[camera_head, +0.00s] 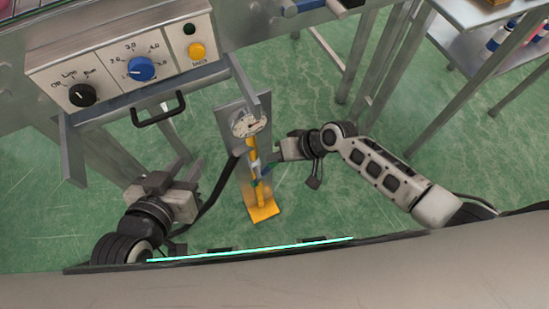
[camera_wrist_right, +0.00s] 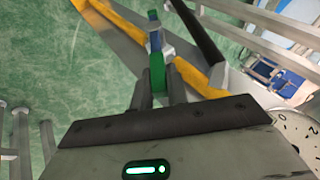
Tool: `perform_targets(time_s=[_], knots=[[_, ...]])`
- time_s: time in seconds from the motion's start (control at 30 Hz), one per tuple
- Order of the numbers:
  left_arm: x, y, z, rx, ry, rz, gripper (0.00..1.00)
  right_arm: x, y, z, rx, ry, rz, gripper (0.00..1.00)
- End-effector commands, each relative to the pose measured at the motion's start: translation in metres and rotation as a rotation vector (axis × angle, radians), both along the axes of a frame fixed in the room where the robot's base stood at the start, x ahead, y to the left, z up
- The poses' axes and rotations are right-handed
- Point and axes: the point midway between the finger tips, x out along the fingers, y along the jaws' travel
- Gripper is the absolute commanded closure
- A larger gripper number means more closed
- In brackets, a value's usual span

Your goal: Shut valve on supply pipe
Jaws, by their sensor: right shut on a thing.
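The yellow supply pipe (camera_head: 255,160) runs along a grey upright panel (camera_head: 232,118) in the middle of the head view. It also crosses the top of the right wrist view (camera_wrist_right: 195,76). The valve has a green handle (camera_wrist_right: 158,76) with a blue part (camera_wrist_right: 155,40) beyond it; both are small and partly hidden in the head view. My right gripper (camera_head: 272,158) comes from the right. Its fingers (camera_wrist_right: 158,92) are shut on the green handle, beside the pipe. My left gripper (camera_head: 175,178) is open and empty, left of the panel and apart from it.
A round white gauge (camera_head: 249,125) sits on the panel above the valve. A control box (camera_head: 130,60) with a black knob, a blue dial and a yellow button is at upper left, above a black handle (camera_head: 158,109).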

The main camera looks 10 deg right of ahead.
Motion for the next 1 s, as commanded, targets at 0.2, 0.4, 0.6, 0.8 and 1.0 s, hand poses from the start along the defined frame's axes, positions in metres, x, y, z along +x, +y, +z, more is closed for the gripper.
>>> perform_targets(time_s=[0.2, 0.4, 0.6, 0.8, 1.0], knots=[[-0.0043, -0.0010, -0.0048, 0.002, 0.002, -0.007, 0.70, 0.0014, -0.0031, -0.0026, 0.030, 0.008, 0.000, 1.00], [-0.0072, -0.0012, -0.0064, 0.004, 0.009, -0.009, 0.70, 0.0012, -0.0030, -0.0018, 0.033, 0.010, 0.001, 1.00], [-0.0071, -0.0014, -0.0064, 0.004, 0.009, -0.010, 0.70, 0.0010, -0.0029, -0.0019, 0.032, 0.011, 0.002, 0.73], [-0.0065, -0.0015, -0.0061, 0.004, 0.008, -0.010, 0.70, 0.0009, -0.0028, -0.0019, 0.033, 0.011, 0.001, 0.63], [-0.0046, -0.0015, -0.0029, 0.004, 0.003, -0.010, 0.70, 0.0000, -0.0053, 0.0016, 0.033, 0.011, 0.001, 0.63]])
